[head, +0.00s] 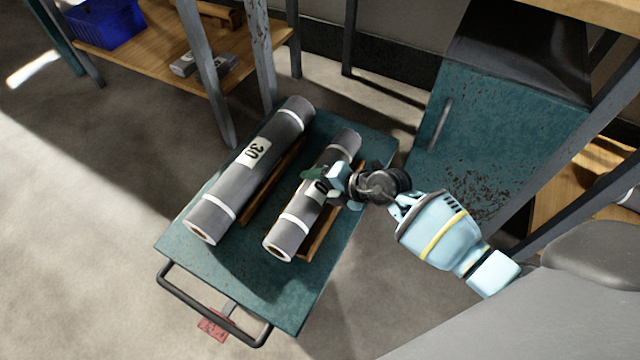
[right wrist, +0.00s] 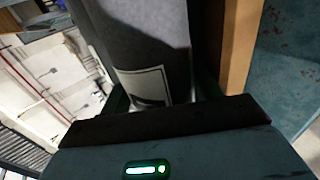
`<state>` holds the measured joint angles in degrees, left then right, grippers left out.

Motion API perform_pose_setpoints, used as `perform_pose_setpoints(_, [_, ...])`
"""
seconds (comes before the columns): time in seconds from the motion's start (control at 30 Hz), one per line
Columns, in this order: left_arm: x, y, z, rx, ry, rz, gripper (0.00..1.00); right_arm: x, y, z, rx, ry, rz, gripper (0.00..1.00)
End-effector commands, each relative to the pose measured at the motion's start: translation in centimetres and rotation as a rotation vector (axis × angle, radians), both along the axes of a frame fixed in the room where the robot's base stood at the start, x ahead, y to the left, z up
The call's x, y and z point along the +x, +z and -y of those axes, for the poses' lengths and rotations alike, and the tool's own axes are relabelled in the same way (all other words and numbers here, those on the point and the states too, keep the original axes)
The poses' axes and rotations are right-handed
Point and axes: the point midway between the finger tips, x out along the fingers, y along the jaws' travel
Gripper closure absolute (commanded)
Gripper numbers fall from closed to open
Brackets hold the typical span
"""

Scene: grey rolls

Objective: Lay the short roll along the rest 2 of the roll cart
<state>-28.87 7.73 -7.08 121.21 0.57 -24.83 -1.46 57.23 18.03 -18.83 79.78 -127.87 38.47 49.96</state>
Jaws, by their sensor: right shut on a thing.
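The short grey roll (head: 290,231) has white bands and a partly hidden label. It lies lengthwise along the right side of the teal roll cart (head: 262,283), next to a wooden rail (head: 318,238). My right gripper (head: 325,184) is shut on the roll near its middle. The right wrist view shows the roll (right wrist: 135,40) between the fingers, with a wooden rail (right wrist: 240,40) beside it. I cannot tell whether the roll's underside touches its rest. My left gripper is not in view.
A longer grey roll (head: 223,187) labelled 30 lies on the cart's left side, roughly parallel, with a wooden rail (head: 262,200) between the rolls. The cart's handle (head: 212,313) is at the front. A wooden shelf (head: 140,62) with a blue basket (head: 103,22) stands behind.

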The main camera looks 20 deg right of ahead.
Motion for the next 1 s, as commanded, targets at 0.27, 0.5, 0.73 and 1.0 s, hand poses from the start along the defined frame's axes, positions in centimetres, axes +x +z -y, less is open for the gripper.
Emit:
perform_pose_setpoints(0.27, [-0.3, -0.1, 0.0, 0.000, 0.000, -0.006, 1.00, -0.9, -1.7, 0.3, -0.014, 0.004, -0.031, 0.67])
perform_pose_setpoints(0.5, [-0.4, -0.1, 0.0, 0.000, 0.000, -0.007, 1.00, -1.0, -1.9, 0.3, -0.018, 0.007, -0.035, 0.19])
perform_pose_setpoints(0.73, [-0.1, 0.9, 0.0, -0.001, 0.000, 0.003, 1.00, -1.7, -0.7, 1.0, -0.017, 0.005, -0.030, 0.19])
perform_pose_setpoints(1.0, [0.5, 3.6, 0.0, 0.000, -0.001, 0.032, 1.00, -4.0, 2.6, 3.1, -0.019, 0.004, -0.015, 0.12])
